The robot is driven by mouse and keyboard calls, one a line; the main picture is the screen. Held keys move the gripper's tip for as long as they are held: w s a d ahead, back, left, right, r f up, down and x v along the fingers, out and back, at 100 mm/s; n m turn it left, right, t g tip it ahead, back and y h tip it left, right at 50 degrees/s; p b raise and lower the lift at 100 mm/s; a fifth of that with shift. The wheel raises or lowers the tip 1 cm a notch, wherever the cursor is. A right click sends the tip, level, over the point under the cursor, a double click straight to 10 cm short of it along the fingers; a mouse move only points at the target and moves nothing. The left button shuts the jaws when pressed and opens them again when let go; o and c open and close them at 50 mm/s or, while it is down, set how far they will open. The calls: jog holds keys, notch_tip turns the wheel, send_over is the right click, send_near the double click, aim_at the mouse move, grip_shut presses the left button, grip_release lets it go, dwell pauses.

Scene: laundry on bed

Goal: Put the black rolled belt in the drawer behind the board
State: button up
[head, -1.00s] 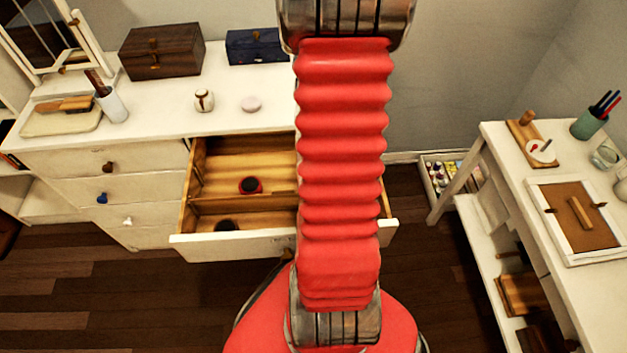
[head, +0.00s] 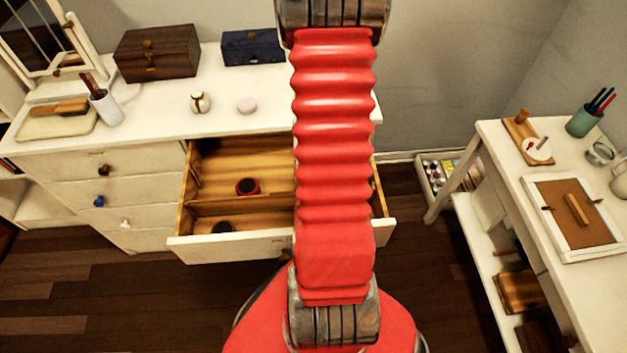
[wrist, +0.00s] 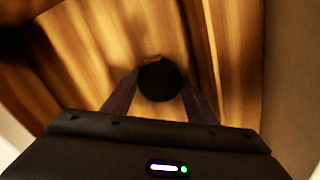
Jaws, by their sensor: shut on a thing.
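The drawer (head: 225,248) is pulled open. A wooden board (head: 215,210) splits it into a rear and a front compartment. My gripper (wrist: 161,88) is shut on a black rolled belt (wrist: 160,82), round and dark between the two fingers in the wrist view. Wooden surfaces surround it there; I cannot tell how high it is above the drawer floor. In the head view my red arm hides the gripper and the held belt. A dark roll with a reddish edge (head: 247,187) lies behind the board. A black round thing (head: 223,227) lies in front of it.
The white dresser top holds a brown box (head: 157,53), a blue box (head: 252,48), a small jar (head: 200,102) and a pale pink disc (head: 247,105). A white table (head: 505,165) with a framed cork panel (head: 573,217) stands at the right.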

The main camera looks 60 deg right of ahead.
jog(key=o, duration=1.1)
jog(key=shift+o, duration=0.2)
notch_tip(320, 180, up, 12)
dwell(0.4)
jog(key=shift+a, duration=0.1)
dwell(0.4)
